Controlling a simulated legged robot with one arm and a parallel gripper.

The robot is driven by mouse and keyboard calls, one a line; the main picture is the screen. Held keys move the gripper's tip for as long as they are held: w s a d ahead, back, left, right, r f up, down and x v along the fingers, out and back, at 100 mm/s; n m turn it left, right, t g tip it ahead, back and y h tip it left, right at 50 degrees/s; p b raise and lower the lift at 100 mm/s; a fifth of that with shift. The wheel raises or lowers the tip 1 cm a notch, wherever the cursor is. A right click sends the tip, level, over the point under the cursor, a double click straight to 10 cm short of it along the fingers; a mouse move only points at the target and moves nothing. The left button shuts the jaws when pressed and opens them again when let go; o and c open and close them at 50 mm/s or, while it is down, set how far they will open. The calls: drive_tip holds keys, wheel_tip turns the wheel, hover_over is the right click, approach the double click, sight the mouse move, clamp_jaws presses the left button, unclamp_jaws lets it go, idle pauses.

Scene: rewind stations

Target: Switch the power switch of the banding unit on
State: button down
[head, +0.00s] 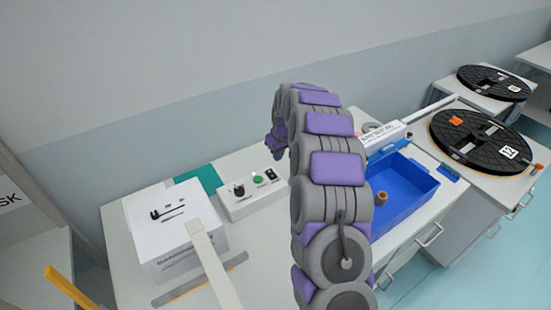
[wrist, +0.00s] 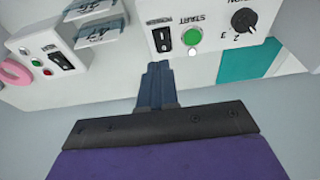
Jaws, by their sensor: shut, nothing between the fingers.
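A white control box (wrist: 205,62) shows upside down in the wrist view, with a black rocker switch (wrist: 163,39), a green START button (wrist: 193,37) and a black rotary knob (wrist: 243,21). In the head view the same box (head: 243,207) stands on the bench left of my arm. My gripper (wrist: 157,70) is shut and empty, its fingertips just below the rocker switch in the wrist view. Contact and the rocker's position cannot be told. A second unit (wrist: 38,42) at left has another black rocker (wrist: 60,59). I cannot read which is the banding unit.
A white carton (head: 175,235) stands left of the control box. A blue bin (head: 415,185) with a brown spool (head: 381,198) lies right of my arm. Black reels (head: 485,138) lie on the cabinet at right. A teal mat (head: 200,178) lies behind.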

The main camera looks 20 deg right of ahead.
drive_tip(key=v, duration=0.3)
drive_tip(key=shift+s+a, duration=0.2)
drive_tip(key=shift+s, duration=0.15)
drive_tip(key=shift+d, duration=0.25)
drive_tip(key=s+a+r+g, duration=0.1)
drive_tip(key=s+a+r, duration=0.45)
drive_tip(key=s, duration=0.45)
drive_tip(key=s+a+r+g, duration=0.1)
drive_tip(key=s+a+r, duration=0.5)
drive_tip(key=s, duration=0.4)
drive_tip(key=s+a+m+g, duration=0.2)
drive_tip(key=s+a, duration=0.1)
drive_tip(key=s, duration=2.6)
drive_tip(key=shift+f+g+h, duration=0.3)
drive_tip(key=shift+f, duration=0.15)
